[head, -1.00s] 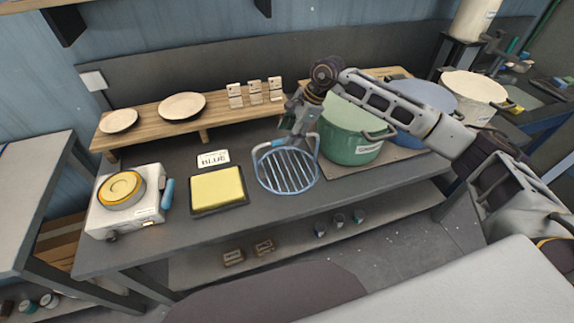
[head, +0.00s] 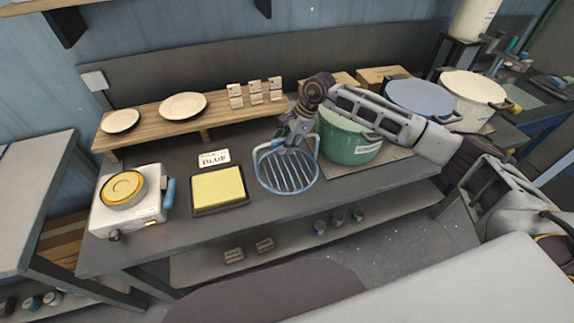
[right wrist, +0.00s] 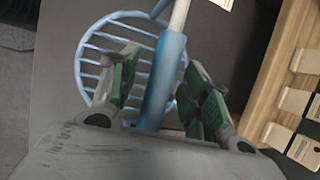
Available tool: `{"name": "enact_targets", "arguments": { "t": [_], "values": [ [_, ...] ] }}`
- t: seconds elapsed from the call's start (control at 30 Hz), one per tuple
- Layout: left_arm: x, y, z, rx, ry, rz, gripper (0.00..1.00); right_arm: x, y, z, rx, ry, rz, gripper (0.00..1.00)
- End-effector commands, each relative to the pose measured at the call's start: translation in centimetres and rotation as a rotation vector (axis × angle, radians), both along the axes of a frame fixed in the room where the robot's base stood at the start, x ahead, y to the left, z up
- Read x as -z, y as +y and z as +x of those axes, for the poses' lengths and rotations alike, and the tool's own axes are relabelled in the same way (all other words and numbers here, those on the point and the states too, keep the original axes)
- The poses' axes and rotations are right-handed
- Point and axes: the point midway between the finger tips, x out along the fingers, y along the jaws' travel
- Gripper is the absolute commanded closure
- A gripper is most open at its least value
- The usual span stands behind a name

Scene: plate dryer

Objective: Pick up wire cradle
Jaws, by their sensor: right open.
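The wire cradle (head: 289,178) is a light blue round rack of parallel bars with a raised handle, on the dark bench left of the green pot. In the right wrist view its grid (right wrist: 95,62) lies at the upper left. Its blue handle grip (right wrist: 163,85) runs between the two green-padded fingers. My right gripper (head: 284,143) is at the handle, above the back of the cradle. In the wrist view the right gripper (right wrist: 160,95) is open, with the handle between its fingers. Whether a finger touches the handle cannot be told. My left gripper is not in view.
The green pot (head: 347,142) stands close to the right of the cradle. A yellow sponge pad (head: 218,188) in a dark tray and a white burner (head: 128,205) are at left. A wooden riser (head: 150,128) with plates and tags stands behind. Blue and cream pots are farther right.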

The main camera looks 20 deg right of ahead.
Motion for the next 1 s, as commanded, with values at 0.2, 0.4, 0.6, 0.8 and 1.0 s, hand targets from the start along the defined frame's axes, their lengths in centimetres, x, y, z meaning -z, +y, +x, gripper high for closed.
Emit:
{"name": "enact_targets", "arguments": {
  "t": [0.2,0.4,0.6,0.8,1.0],
  "values": [
    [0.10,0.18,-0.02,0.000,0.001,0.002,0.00,0.04,-0.02,0.00,0.000,0.000,0.000,0.53],
    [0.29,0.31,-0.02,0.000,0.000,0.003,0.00,0.15,-0.01,0.00,0.000,0.000,0.000,0.53],
    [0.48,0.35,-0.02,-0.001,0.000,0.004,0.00,0.25,-0.02,0.00,0.000,0.000,0.000,0.53],
    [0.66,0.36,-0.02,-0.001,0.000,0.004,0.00,0.35,-0.02,0.00,0.000,0.000,0.000,0.53],
    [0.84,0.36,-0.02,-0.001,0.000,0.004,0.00,0.45,-0.01,0.00,0.000,0.000,0.000,0.53]
  ]
}}
